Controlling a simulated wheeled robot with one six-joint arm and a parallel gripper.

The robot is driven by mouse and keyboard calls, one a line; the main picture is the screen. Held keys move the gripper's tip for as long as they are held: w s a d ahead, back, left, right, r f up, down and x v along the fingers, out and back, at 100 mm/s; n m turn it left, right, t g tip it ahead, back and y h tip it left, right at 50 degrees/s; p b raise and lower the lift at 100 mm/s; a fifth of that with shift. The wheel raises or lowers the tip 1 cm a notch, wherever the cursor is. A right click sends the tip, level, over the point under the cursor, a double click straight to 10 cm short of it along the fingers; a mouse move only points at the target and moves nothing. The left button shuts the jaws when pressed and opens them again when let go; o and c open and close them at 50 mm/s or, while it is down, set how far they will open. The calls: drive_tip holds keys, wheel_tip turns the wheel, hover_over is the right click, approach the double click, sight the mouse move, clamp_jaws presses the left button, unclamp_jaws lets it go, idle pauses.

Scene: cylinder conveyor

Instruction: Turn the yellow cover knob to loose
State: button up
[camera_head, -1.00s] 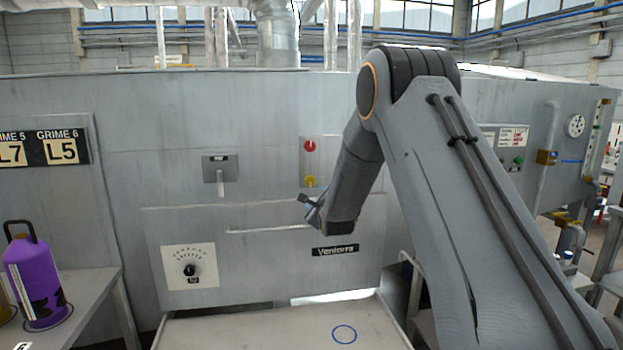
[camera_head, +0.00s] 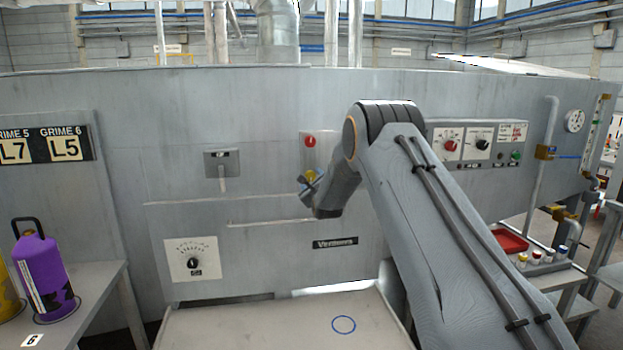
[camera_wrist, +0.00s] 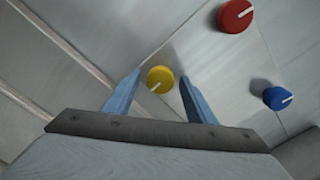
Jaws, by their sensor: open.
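The yellow cover knob (camera_wrist: 160,79) is round with a pale pointer line and sits on the grey panel. In the wrist view it shows just beyond and between the fingertips of my gripper (camera_wrist: 160,82). The two blue fingers are apart, one on each side of it; I cannot tell whether they touch it. In the head view my gripper (camera_head: 308,187) is at the panel, and a bit of the yellow knob (camera_head: 311,174) shows behind it. The gripper hides the rest.
A red knob (camera_wrist: 235,16) and a blue knob (camera_wrist: 277,98) sit near the yellow one. In the head view the red knob (camera_head: 310,141) is above it. A dial (camera_head: 193,262) and a handle bar (camera_head: 270,223) are lower on the machine front.

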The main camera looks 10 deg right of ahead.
drive_tip(key=c, duration=1)
drive_tip(key=shift+c, duration=0.2)
